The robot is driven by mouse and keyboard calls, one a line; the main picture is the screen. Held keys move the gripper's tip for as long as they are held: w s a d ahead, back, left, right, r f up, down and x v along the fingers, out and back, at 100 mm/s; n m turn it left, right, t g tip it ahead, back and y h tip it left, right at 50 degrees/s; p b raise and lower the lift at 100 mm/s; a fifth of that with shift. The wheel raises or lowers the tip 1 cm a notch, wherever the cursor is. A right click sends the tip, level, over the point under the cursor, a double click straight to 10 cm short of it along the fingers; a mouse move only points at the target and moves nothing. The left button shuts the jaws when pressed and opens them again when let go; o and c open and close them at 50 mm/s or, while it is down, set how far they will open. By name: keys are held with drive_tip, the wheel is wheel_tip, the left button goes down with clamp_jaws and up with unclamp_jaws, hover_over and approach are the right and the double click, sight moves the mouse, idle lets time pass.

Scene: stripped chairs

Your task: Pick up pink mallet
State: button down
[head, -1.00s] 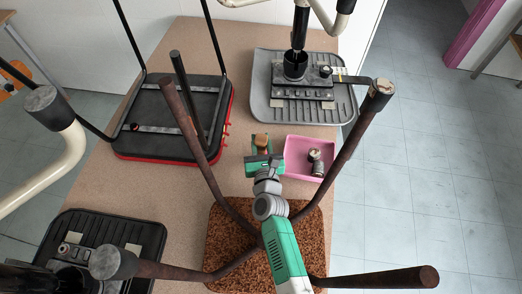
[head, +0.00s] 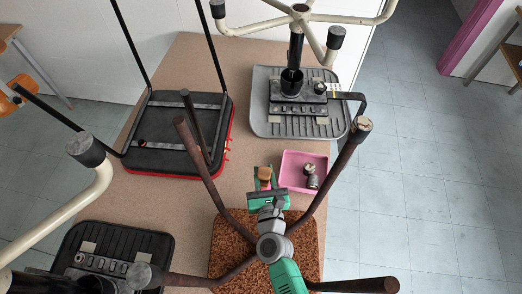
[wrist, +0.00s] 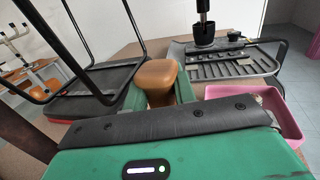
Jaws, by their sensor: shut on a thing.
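No pink mallet can be made out. My gripper (head: 264,180) is shut on an orange-brown rounded block (head: 265,171), left of the pink tray. In the wrist view the block (wrist: 156,74) sits between the two green fingers, its smooth, wider top above them. Its lower part is hidden by the fingers and the gripper body, so I cannot tell whether it touches the table or has a handle.
The pink tray (head: 289,182) holds grey metal cylindrical parts. Upturned chairs stand around: a black-and-red seat (head: 175,165) at left, a grey seat (head: 335,125) behind, and a brown seat (head: 225,235) with rusty legs rising beside my arm. Bare tabletop (head: 205,195) shows at left.

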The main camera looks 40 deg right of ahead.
drive_tip(key=v, duration=0.8)
drive_tip(key=shift+s+a, duration=0.15)
drive_tip(key=shift+s, duration=0.1)
drive_tip(key=c, duration=1.7)
unclamp_jaws()
drive_tip(key=shift+c, duration=0.2)
clamp_jaws()
